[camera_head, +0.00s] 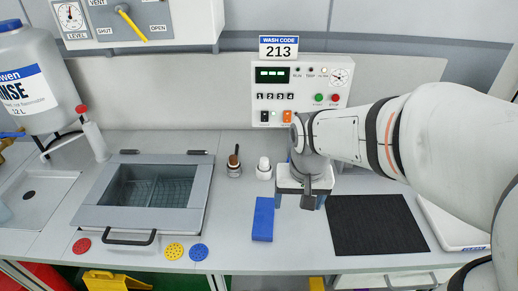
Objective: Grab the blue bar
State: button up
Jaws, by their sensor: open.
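The blue bar (263,219) lies flat on the grey worktop, its long side running from front to back. It is right of the sink-like basin and left of the black mat. My gripper (307,200) is at the end of my arm, reaching in from the right. It hangs to the right of the bar and apart from it, pointing down. The jaws are open, with nothing seen between them. My arm hides part of the worktop behind the gripper.
A lidded basin (90,216) stands left, with red, yellow and blue discs (198,252) before it. A brush jar (234,168) and white bottle (264,170) stand behind the bar. A control panel (300,92) is at the back. A black mat (376,226) lies right.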

jog(key=g+p, duration=0.1)
jog(key=p, duration=0.1)
send_near(264, 217)
jog(key=shift+d+m, duration=0.3)
jog(key=shift+d, duration=0.05)
jog(key=shift+w+a+f, duration=0.2)
jog(key=shift+a+f, duration=0.05)
jog(key=shift+f, duration=0.05)
notch_tip(264, 217, down, 8)
jog(key=shift+a+r, duration=0.1)
jog(key=shift+a, duration=0.1)
jog(key=c, duration=1.1)
jog(key=shift+c, duration=0.2)
